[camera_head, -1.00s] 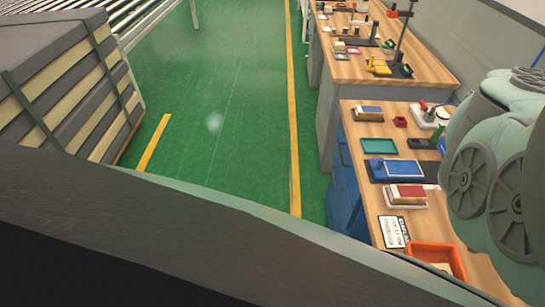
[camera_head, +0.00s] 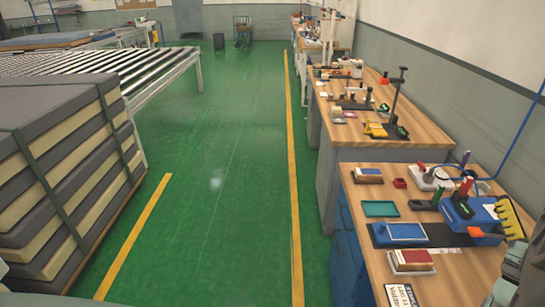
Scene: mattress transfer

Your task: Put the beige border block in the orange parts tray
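The orange parts tray is not in view now. No beige border block can be made out in this view. The near wooden workbench (camera_head: 450,262), where small parts lie, is at the lower right. My gripper is not in view. Dark, rounded parts at the lower right edge look like pieces of my own arm, and they cover part of the bench's right side.
On the bench are a blue tray (camera_head: 405,231), a teal tray (camera_head: 381,209), a red-topped block (camera_head: 411,260) and a blue device (camera_head: 470,215). A strapped mattress stack (camera_head: 60,190) stands at left, before a roller conveyor (camera_head: 120,66). The green floor aisle (camera_head: 225,200) is clear.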

